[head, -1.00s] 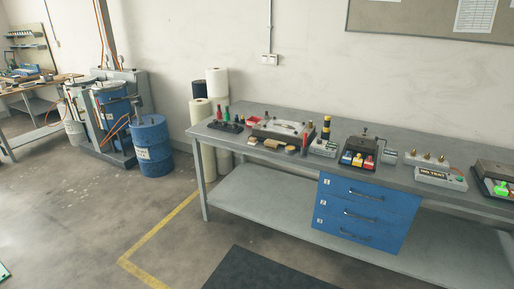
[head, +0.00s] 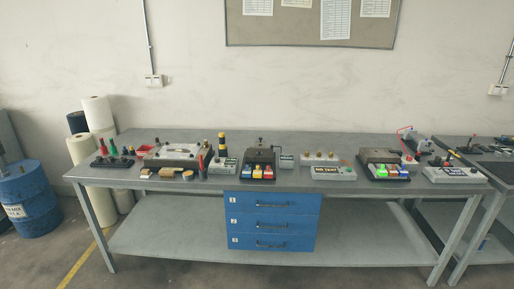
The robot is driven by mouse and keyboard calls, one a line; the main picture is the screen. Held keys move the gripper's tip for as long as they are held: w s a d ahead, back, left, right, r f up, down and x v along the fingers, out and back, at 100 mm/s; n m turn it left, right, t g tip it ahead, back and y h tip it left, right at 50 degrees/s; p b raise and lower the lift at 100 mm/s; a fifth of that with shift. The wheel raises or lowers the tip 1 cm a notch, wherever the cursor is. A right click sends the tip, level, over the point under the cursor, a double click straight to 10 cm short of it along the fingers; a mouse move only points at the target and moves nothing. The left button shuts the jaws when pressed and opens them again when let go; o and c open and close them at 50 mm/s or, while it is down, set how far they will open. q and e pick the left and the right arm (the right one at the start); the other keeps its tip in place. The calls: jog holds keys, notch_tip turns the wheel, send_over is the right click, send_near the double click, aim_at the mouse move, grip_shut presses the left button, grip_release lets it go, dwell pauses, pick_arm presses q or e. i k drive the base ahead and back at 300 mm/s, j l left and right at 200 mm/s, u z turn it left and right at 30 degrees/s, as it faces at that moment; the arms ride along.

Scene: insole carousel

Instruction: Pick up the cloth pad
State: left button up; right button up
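No cloth pad can be picked out for certain. Several small tan items lie at the front left of the grey workbench (head: 300,186). One is a flat tan piece (head: 167,172), which could be a cloth pad, but it is too small to tell. A small brown block (head: 147,173) lies to its left, and another small tan item (head: 188,175) to its right. They lie in front of a grey-white device (head: 180,152) on a dark base. Neither of my grippers is in view.
Blue drawers (head: 272,222) hang under the bench, above a lower shelf (head: 170,240). A blue drum (head: 28,200) and upright rolls (head: 98,113) stand at the left. Several button boxes, including a green-lit one (head: 385,165), line the bench. A second table (head: 490,172) adjoins at right.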

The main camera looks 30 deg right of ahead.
aim_at(146, 173)
jog(key=i+u, duration=0.3)
jog(key=i, duration=0.8)
